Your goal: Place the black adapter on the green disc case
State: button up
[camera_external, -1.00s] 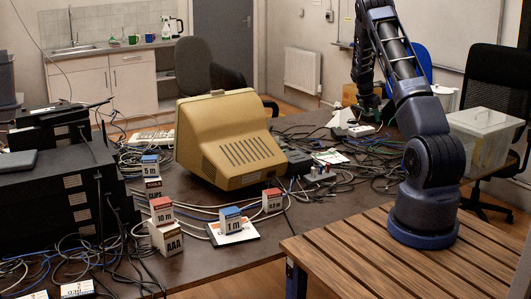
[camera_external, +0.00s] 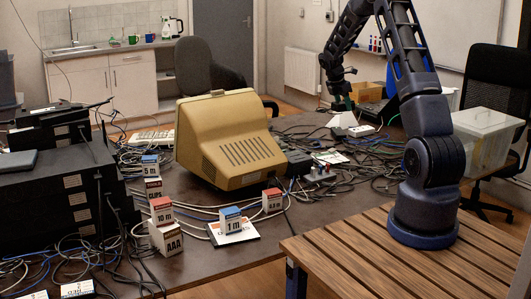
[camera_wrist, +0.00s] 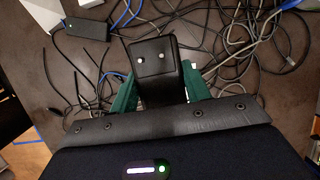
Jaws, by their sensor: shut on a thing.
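In the wrist view my gripper (camera_wrist: 158,92) has its green fingers on both sides of a black adapter (camera_wrist: 154,62), with two pale pins on the face toward the camera. The gripper is shut on the adapter and holds it above the dark, cable-strewn table. In the external view my gripper (camera_external: 343,101) hangs over the table's far right part, above a white object; the adapter is too small to make out there.
A beige monitor (camera_external: 228,140) stands mid-table. Small labelled boxes, including a blue-topped one (camera_external: 231,220), stand at the front. Loose cables cover much of the table.

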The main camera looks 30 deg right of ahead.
send_over(331, 157)
jog(key=a, duration=0.1)
jog(key=f, duration=1.9)
jog(key=shift+w+a, duration=0.1)
jog(key=shift+a, duration=0.15)
jog(key=shift+f, duration=0.2)
jog(key=o, duration=1.1)
